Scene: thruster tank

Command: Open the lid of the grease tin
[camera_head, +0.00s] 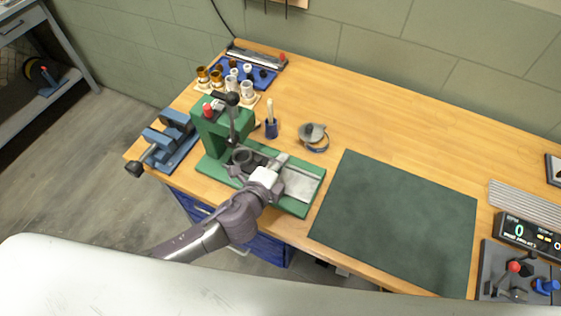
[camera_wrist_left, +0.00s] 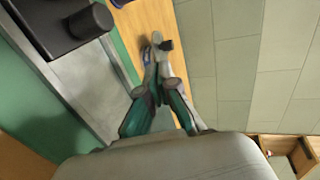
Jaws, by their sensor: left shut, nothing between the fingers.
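The grease tin (camera_head: 318,147) is a small round grey tin on the wooden bench, between the green press and the dark mat. Its grey lid (camera_head: 312,132) looks tilted up at the tin's back left; I cannot tell whether it still touches the rim. My left gripper (camera_head: 283,158) is shut and empty, above the press's green base, to the lower left of the tin and apart from it. In the left wrist view the shut fingers (camera_wrist_left: 156,50) point away over the bench edge; the tin is not clearly visible there. My right gripper is not in view.
A green press (camera_head: 209,133) stands left of the gripper, with a blue vise (camera_head: 170,138) beyond. A blue cup with a brush (camera_head: 271,128) stands left of the tin. Cups stand near a blue tray (camera_head: 262,78) at the back. The dark green mat (camera_head: 395,222) is clear.

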